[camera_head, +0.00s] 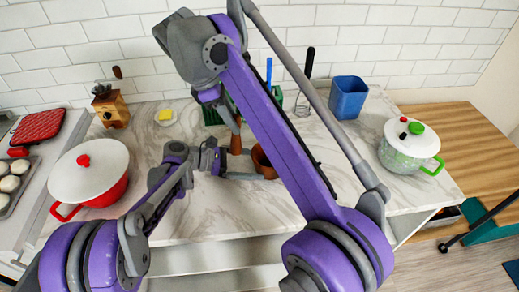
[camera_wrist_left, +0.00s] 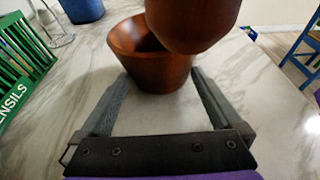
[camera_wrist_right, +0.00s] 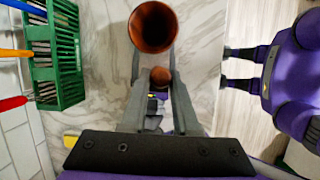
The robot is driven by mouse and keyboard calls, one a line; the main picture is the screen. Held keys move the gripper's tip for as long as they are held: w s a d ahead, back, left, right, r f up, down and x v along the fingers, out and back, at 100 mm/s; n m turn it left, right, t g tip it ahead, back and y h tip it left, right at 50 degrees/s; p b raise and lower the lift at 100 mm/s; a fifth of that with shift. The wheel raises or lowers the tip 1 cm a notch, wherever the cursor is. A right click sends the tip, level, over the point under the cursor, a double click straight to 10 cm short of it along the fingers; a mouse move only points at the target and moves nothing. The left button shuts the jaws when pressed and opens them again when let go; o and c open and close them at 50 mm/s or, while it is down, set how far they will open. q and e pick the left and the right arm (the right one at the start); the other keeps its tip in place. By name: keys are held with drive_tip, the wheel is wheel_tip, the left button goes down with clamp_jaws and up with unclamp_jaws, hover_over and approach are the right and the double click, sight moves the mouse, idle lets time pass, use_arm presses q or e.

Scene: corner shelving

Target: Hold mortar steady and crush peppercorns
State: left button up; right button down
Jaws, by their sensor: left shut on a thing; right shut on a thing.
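The brown wooden mortar (camera_head: 265,164) stands on the marble counter. My left gripper (camera_head: 252,176) is shut on it, with a finger on either side of the bowl (camera_wrist_left: 145,68) in the left wrist view. My right gripper (camera_wrist_right: 156,65) is shut on the brown pestle (camera_wrist_right: 160,78), which hangs below it. In the head view the pestle (camera_head: 235,145) is just left of the mortar, above the left gripper. In the left wrist view its rounded end (camera_wrist_left: 192,25) is close to the camera and covers part of the mortar. The peppercorns cannot be made out.
A green utensil rack (camera_wrist_right: 55,60) stands behind the mortar, near a blue container (camera_head: 348,97). A red pot (camera_head: 95,175) is at the left and a green-handled pot (camera_head: 408,150) at the right. The front counter is clear.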

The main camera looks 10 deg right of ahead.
drive_tip(key=w+d+r, duration=0.1)
drive_tip(key=w+d, duration=0.2)
drive_tip(key=d, duration=0.6)
wheel_tip(320, 180, down, 7)
drive_tip(key=shift+f+g+h, duration=0.15)
drive_tip(key=shift+g+h, duration=0.25)
drive_tip(key=shift+s, duration=0.1)
drive_tip(key=shift+s+d+f, duration=0.1)
drive_tip(key=shift+s, duration=0.7)
drive_tip(key=shift+f, duration=0.15)
wheel_tip(320, 180, down, 2)
idle(0.5)
